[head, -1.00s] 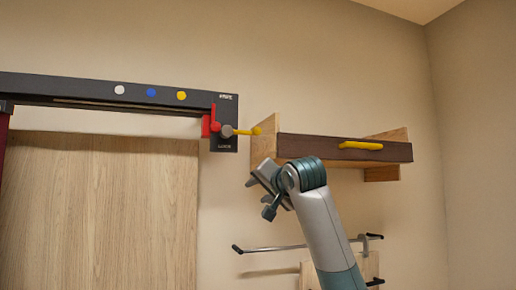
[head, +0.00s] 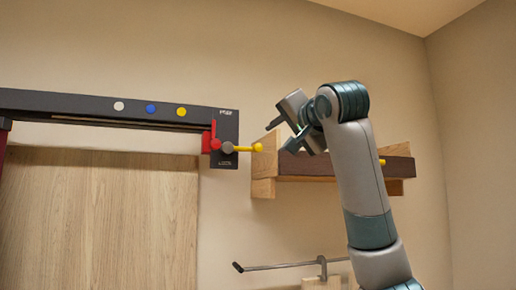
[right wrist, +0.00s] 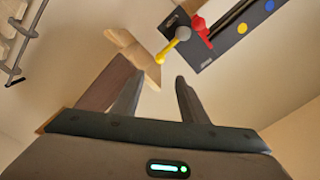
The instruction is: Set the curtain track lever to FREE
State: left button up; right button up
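The curtain track's dark end plate (head: 224,132) is on the wall at the left of the head view, with a label above and one reading LOCK below. Its yellow lever (head: 245,148) points right, about level, from a grey pivot, with a ball (head: 258,147) at its end. A red part (head: 210,140) sits left of the pivot. My right gripper (head: 280,132) is right of the ball and a little above it, apart from it. In the right wrist view, its fingers (right wrist: 158,80) are open and empty, with the yellow lever (right wrist: 171,47) beyond them. My left gripper is not in view.
A wooden shelf with a dark front (head: 305,165) and yellow handle (head: 382,162) is behind my right arm, close right of the lever. The dark track (head: 90,104) carries white, blue and yellow dots. A metal rail (head: 285,266) is below. The wall above the track is clear.

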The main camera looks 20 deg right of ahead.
aim_at(260, 146)
jog(key=w+p, duration=0.3)
jog(key=w, duration=0.2)
jog(key=w+p, duration=0.3)
jog(key=w, duration=0.2)
jog(key=w+p, duration=0.3)
jog(key=w, duration=0.2)
jog(key=shift+w+a+r+p, duration=0.1)
jog(key=shift+w+a+p, duration=0.2)
jog(key=shift+w+p, duration=0.35)
jog(key=shift+w, duration=0.35)
jog(key=shift+c, duration=0.6)
jog(key=shift+f, duration=0.2)
grip_shut()
